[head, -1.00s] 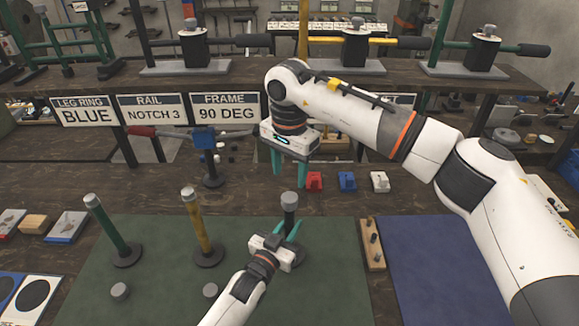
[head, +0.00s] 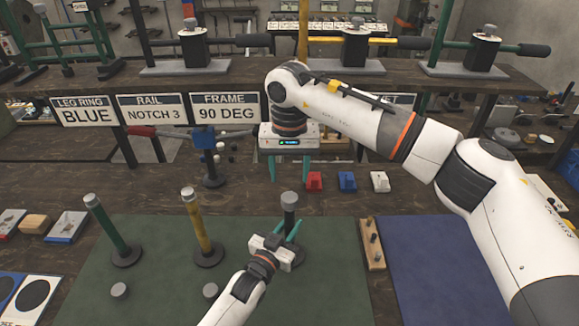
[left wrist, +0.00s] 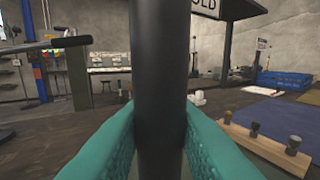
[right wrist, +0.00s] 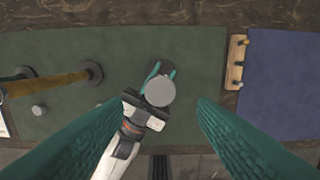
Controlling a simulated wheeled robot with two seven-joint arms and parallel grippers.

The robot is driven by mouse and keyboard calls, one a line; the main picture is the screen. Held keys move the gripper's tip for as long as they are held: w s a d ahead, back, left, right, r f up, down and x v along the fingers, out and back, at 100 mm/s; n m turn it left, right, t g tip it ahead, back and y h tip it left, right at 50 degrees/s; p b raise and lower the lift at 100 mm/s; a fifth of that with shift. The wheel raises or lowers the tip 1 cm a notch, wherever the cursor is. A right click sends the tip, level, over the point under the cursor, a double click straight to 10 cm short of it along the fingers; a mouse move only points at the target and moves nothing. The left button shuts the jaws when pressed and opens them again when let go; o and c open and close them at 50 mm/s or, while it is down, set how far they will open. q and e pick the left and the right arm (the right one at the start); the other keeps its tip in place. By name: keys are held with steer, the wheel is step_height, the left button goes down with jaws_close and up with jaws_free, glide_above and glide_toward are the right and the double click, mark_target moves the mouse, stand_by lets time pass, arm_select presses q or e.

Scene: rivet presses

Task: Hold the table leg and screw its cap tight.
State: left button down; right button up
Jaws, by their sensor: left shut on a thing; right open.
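The black table leg (head: 290,220) stands upright on the green mat with its grey cap (head: 289,197) on top. My left gripper (head: 288,238) is shut on the leg's shaft below the cap; the left wrist view shows the dark shaft (left wrist: 158,90) between both teal fingers. My right gripper (head: 288,167) is open and empty, fingers pointing down, above and a little behind the cap. In the right wrist view the round cap (right wrist: 160,90) lies between the spread fingers, farther down and apart from them. I cannot tell how far the cap is screwed on.
A green leg (head: 115,232) and a yellow leg (head: 200,232) stand to the left on the green mat (head: 160,285). Two loose grey caps lie in front of them. A wooden peg block (head: 372,258) and a blue mat (head: 430,270) are to the right. Small coloured blocks (head: 347,181) lie behind.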

mark_target(290, 197)
step_height(290, 197, down, 7)
steer(key=shift+f, duration=0.15)
stand_by(0.4)
